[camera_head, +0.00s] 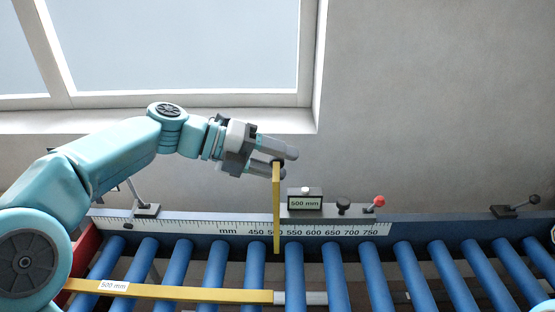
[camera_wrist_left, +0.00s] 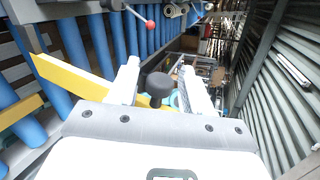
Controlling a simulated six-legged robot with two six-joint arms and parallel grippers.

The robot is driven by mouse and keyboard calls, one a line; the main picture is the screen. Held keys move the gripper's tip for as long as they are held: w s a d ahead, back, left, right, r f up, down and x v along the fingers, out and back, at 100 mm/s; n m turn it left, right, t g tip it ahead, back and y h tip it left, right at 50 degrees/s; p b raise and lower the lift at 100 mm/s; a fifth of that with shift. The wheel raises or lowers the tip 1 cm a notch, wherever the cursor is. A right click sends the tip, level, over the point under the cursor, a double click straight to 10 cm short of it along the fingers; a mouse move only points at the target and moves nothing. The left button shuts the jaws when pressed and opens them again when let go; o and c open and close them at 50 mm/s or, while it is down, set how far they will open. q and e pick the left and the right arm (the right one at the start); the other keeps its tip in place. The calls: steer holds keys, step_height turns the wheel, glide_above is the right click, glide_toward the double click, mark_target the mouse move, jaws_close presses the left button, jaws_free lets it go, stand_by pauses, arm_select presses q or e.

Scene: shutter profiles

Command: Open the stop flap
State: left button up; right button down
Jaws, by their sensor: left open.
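The stop flap (camera_head: 277,210) is a yellow plate standing across the roller conveyor at about the 500 mm mark of the scale, with a dark knob at its top. In the left wrist view the yellow flap (camera_wrist_left: 72,78) runs in from the left, and its black knob (camera_wrist_left: 159,86) shows between the fingers. My left gripper (camera_head: 284,163) is open at the top of the flap, its fingers on either side of the knob. It also shows in the left wrist view (camera_wrist_left: 160,68). Whether a finger touches the knob cannot be told. My right gripper is out of view.
A grey stop block with a 500 mm display (camera_head: 305,201) and a red-knobbed lever (camera_head: 379,201) sits on the scale rail (camera_head: 180,222), right of the flap. A yellow profile (camera_head: 190,292) labelled 500 mm lies across the blue rollers (camera_head: 420,280). A window sill is behind.

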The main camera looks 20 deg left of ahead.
arm_select(q)
steer(key=v, duration=1.6)
steer(key=shift+a, duration=0.2)
steer(key=shift+s, duration=0.15)
